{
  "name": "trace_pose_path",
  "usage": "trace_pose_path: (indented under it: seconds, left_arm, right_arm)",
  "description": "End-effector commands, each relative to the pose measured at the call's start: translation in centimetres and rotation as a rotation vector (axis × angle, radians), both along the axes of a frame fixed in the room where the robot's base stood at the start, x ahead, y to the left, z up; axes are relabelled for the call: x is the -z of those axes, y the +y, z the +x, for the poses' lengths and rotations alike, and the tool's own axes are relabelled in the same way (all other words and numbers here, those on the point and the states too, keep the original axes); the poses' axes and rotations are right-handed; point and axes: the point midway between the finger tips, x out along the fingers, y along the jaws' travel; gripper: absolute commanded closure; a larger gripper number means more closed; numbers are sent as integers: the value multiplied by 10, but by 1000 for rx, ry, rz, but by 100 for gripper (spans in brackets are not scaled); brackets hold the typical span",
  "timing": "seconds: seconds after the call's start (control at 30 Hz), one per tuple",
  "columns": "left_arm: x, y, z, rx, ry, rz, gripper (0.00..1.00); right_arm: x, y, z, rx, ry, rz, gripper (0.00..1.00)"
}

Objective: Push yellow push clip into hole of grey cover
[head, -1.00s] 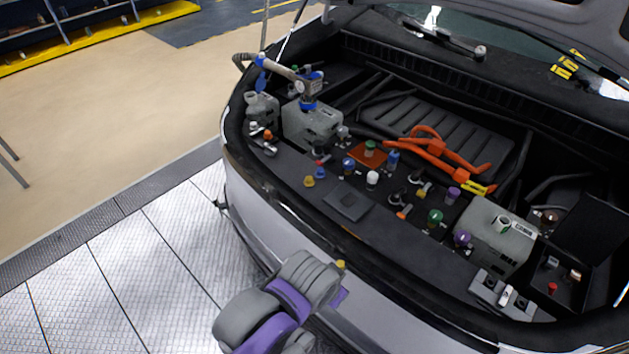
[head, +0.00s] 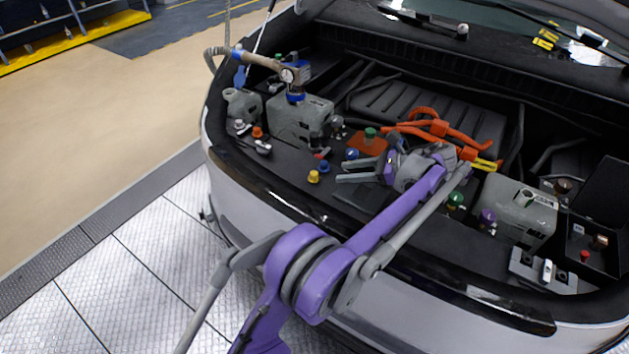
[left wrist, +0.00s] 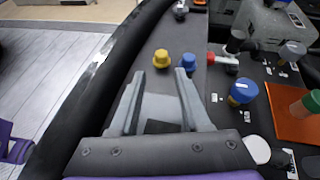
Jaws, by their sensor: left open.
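The yellow push clip (head: 313,177) stands on the dark front panel of the engine bay, beside a blue clip (head: 323,166). In the left wrist view the yellow clip (left wrist: 161,59) is just beyond the fingertips, apart from them. My left gripper (head: 340,171) is open and empty, its fingers pointing left toward the yellow clip; it also shows in the left wrist view (left wrist: 159,74). The flat dark grey square cover (head: 352,199) lies partly hidden under my left gripper. A bit of it (left wrist: 162,127) shows between the fingers. Its hole cannot be made out. My right gripper is not in view.
A red-tipped part (left wrist: 220,58) and a larger blue cap (left wrist: 242,91) stand right of the clips. A grey tank (head: 300,120) with a hose stands behind. Orange cables (head: 430,130) lie further back. The car's front edge (head: 270,200) runs below the clips.

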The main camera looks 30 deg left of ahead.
Motion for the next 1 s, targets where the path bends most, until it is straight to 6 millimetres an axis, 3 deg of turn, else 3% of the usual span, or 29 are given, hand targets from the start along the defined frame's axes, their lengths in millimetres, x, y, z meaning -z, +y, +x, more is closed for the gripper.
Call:
trace_pose_path:
  seconds: [0.23, 0.5, 0.73, 1.0]
  left_arm:
    - [9, 4, 7, 4, 53, 46, 53]
    - [25, 41, -1, 4, 50, 43, 53]
    - [31, 58, -5, 4, 50, 43, 53]
    - [45, 92, -13, 4, 50, 43, 53]
  right_arm:
    - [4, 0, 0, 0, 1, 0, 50]
    - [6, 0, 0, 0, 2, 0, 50]
    - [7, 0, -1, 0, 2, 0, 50]
    - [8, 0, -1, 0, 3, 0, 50]
